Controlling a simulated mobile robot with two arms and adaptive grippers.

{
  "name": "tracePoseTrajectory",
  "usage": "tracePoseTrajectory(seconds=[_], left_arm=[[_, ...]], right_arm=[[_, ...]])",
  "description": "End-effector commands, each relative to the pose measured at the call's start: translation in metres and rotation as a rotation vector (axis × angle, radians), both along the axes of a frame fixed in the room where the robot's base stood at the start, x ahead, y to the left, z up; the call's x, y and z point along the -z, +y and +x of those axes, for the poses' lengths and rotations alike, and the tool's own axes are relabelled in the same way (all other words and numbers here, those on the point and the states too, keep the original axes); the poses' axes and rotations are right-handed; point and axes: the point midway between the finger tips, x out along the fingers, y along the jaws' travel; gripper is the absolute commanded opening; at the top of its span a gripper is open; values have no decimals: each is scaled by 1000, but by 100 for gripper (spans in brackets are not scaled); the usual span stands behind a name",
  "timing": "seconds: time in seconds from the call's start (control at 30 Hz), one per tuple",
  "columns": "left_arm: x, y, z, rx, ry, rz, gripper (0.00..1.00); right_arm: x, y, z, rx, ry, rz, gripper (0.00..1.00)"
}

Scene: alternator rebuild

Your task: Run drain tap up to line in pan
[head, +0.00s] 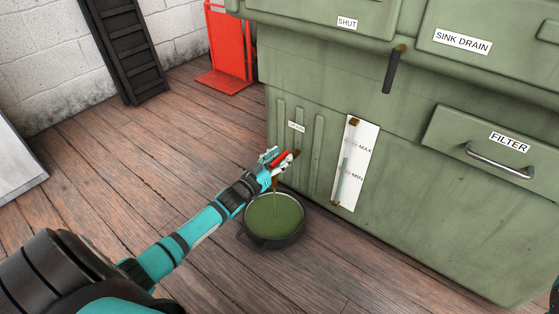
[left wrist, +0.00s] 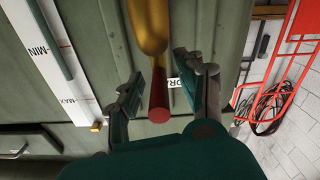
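The drain tap shows in the left wrist view as a brass body (left wrist: 149,30) with a red handle (left wrist: 158,108); in the head view its red part (head: 279,159) is partly hidden by my gripper. My left gripper (head: 284,158) is at the tap. In the left wrist view its fingers (left wrist: 157,88) are apart on either side of the handle, with gaps visible. A dark round pan (head: 267,243) stands on the floor below, holding green liquid (head: 275,215). A thin stream falls from the tap into it. I cannot make out a line inside the pan. My right gripper is out of view.
The green tank (head: 400,185) rises behind the tap, with a MIN/MAX gauge (head: 354,165) to the right. A FILTER drawer handle (head: 500,160) sticks out further right. A red hand truck (head: 229,45) and black ladder (head: 127,45) stand behind. Wooden floor around the pan is clear.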

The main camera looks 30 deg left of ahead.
Motion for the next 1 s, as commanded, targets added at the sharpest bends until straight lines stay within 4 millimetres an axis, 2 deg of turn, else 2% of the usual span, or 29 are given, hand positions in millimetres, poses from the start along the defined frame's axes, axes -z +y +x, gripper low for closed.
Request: tracePoseTrajectory(seconds=[0.13,0.4,0.43,1.0], left_arm=[[0,0,0,0,0,0,37],[0,0,-1,0,0,0,2],[0,0,-1,0,0,0,0],[-1,-3,-6,15,1,0,0]], right_arm=[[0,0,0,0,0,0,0],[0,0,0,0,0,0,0],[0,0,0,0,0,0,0],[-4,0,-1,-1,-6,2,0]])
